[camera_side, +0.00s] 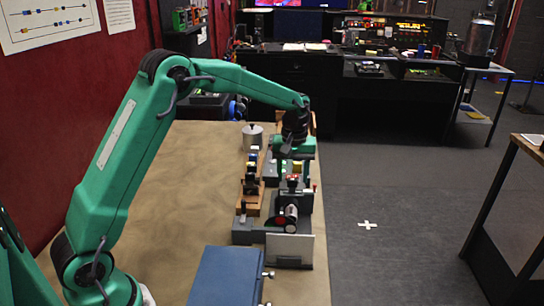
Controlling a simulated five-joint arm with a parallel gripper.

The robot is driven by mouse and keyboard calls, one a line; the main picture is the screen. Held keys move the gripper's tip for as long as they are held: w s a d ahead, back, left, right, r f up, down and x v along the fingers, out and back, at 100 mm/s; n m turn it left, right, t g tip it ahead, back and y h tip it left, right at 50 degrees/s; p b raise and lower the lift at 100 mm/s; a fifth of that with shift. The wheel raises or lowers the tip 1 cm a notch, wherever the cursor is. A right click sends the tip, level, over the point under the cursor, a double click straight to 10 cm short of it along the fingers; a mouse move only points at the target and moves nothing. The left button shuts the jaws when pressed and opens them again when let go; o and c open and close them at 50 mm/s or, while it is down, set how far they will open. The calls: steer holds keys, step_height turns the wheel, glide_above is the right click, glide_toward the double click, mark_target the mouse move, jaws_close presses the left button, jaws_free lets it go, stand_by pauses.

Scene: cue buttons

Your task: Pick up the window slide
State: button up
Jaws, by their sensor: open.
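My gripper (294,168) points down over the far part of a grey apparatus (243,232) at the table's right side. Its jaws are open, around or just above small parts with red and green colours; I cannot tell whether they touch anything. The window slide cannot be singled out with certainty at this size. A white upright panel (290,248) stands at the near end of the apparatus, apart from my gripper. A dark cylinder with a light round face (290,214) sits just behind that panel.
A brown strip (252,205) with small coloured blocks lies left of my gripper. A metal canister (252,136) stands behind it. A blue box (228,276) sits at the near edge. The tan tabletop (180,200) is clear on the left; its right edge is close to the apparatus.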

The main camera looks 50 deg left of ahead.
steer(key=shift+f, duration=1.5)
steer(key=shift+c, duration=0.4)
steer(key=c, duration=1)
